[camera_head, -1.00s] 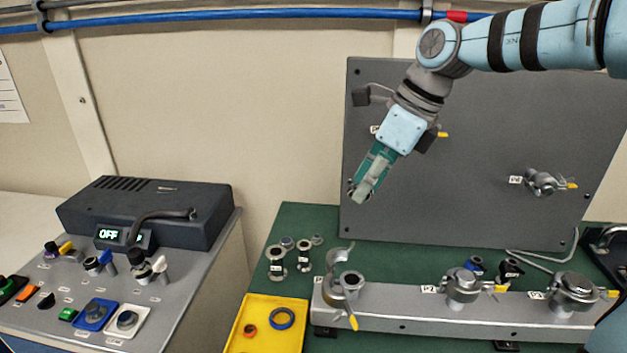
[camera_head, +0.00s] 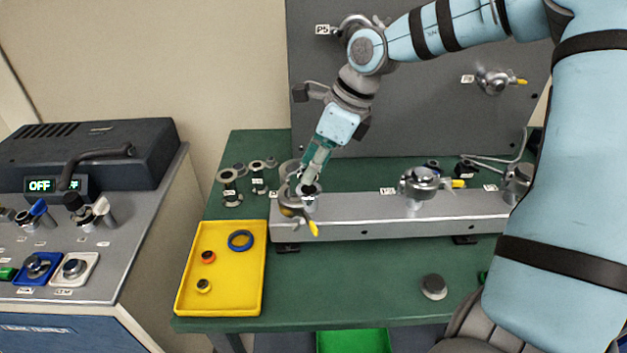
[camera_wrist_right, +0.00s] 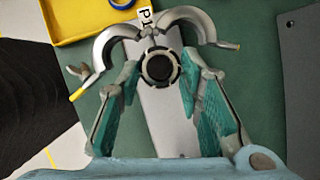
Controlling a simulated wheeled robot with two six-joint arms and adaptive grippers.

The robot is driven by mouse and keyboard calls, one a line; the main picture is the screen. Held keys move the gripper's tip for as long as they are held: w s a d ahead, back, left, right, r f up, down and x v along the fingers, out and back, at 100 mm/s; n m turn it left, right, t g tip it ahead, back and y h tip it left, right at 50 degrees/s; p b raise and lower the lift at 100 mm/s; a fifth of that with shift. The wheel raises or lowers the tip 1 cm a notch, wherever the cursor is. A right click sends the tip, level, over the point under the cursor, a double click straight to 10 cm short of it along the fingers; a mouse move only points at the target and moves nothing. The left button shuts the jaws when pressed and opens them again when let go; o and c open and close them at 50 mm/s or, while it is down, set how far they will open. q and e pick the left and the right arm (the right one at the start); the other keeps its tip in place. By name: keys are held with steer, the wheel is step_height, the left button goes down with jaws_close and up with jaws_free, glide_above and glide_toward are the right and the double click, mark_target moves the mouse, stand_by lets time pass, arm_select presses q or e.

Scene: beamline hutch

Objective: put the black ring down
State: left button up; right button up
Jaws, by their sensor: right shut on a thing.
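My right gripper (camera_head: 312,180) points down at the left end of the grey metal rail, at the port labelled P1. In the right wrist view its fingers (camera_wrist_right: 160,68) are shut on the black ring (camera_wrist_right: 158,50), one on each side. My left gripper is not in view.
A yellow tray (camera_head: 185,298) holds a blue ring (camera_head: 241,240) and two small rings. Small flanged fittings (camera_head: 229,186) stand left of the rail (camera_head: 350,213). Closed clamps (camera_head: 421,184) sit further right. A grey panel (camera_head: 430,125) stands behind. The green table front has free room.

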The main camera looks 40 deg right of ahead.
steer(key=shift+f, duration=1.35)
steer(key=shift+f, duration=0.1)
steer(key=shift+f+b, duration=0.15)
steer(key=shift+b, duration=0.25)
steer(key=o, duration=0.8)
